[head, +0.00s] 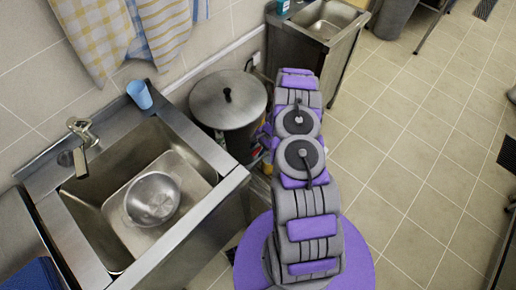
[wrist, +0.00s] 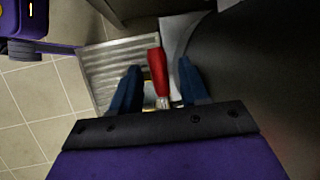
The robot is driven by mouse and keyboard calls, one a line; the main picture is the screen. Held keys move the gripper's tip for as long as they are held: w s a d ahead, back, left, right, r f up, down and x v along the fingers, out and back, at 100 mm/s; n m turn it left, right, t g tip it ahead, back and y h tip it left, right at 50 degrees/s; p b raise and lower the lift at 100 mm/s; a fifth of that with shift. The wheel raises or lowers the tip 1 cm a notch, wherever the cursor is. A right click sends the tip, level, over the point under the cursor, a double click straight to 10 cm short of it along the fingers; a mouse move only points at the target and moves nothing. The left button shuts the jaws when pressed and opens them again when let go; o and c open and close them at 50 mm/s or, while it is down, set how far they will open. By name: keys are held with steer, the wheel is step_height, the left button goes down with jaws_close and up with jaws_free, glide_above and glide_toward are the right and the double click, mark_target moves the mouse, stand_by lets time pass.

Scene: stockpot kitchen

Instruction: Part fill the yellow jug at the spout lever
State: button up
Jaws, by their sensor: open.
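In the wrist view a red lever (wrist: 157,72) on a small metal fitting stands between the two blue fingers of my gripper (wrist: 160,66). My gripper is open, with a finger on either side of the lever; I cannot tell whether either touches it. A small pale yellow patch shows low behind the lever, mostly hidden; I cannot tell whether it is the yellow jug. In the head view the large lidded stockpot (head: 226,100) stands right of the sink. My arm hides the gripper and most of what lies in front of the pot there.
A steel sink (head: 92,196) holds a metal bowl (head: 153,197), with a tap (head: 80,130) and a blue cup (head: 140,94) on its rim. A ribbed metal panel (wrist: 112,62) lies beyond the fingers. A dark curved surface fills the right. Tiled floor (head: 420,150) is open at right.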

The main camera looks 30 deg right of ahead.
steer(key=w+p+v, duration=0.1)
steer(key=p+v, duration=0.2)
steer(key=v, duration=1.4)
steer(key=shift+s, duration=0.4)
steer(key=shift+r, duration=0.15)
steer(key=s+a+r+n+g, duration=0.1)
steer(key=s+a+r+n, duration=0.2)
steer(key=a+r, duration=0.45)
steer(key=s+a+r+n+h, duration=0.15)
steer(key=a+r, duration=0.25)
steer(key=r, duration=0.7)
steer(key=s+a+r+n+g+y, duration=0.1)
steer(key=s+a+r+n, duration=0.25)
steer(key=a+r, duration=0.4)
steer(key=s+r+n+h, duration=0.1)
steer(key=s+r, duration=0.3)
steer(key=s, duration=0.4)
steer(key=s+a+r+n+h, duration=0.1)
steer(key=s+r+n+h, duration=0.1)
steer(key=s, duration=0.7)
steer(key=s+a+r+n+h, duration=0.1)
steer(key=s+r+n, duration=0.1)
steer(key=s+r, duration=0.4)
steer(key=s, duration=0.2)
steer(key=shift+s+n, duration=0.25)
steer(key=shift+n, duration=0.15)
steer(key=shift+h, duration=0.25)
